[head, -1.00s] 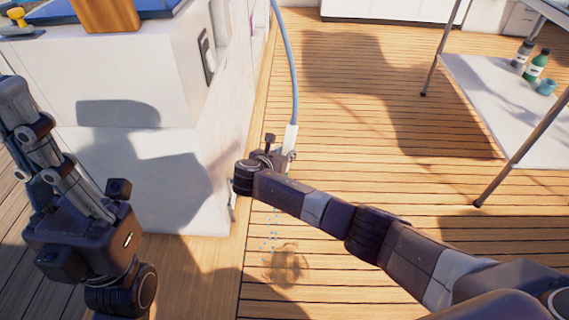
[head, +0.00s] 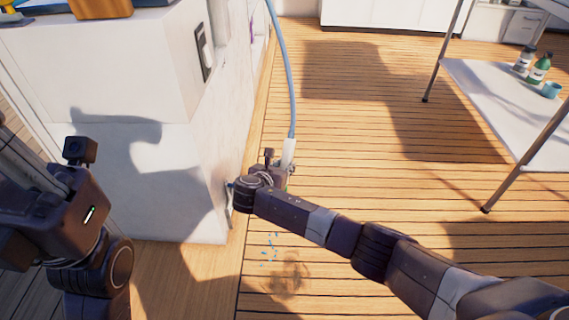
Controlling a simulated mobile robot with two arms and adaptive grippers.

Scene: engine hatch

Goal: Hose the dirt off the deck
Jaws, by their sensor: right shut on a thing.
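My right gripper (head: 275,178) is shut on the white end of the hose, low over the deck beside the white cabinet. The blue hose (head: 291,85) runs up from this white end (head: 289,152) and out of the top of the head view. Blue water drops (head: 268,250) show below the gripper. A brown dirt patch (head: 288,276) lies on the wooden deck (head: 345,155), just below and right of the drops. My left gripper (head: 14,165) is at the left edge, partly cut off, and its fingertips do not show clearly.
The white cabinet (head: 150,190) stands close on the left of my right gripper. A table with thin metal legs (head: 520,155) and a white lower shelf (head: 490,95) holding bottles (head: 538,68) stands at the right. The deck in the middle is open.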

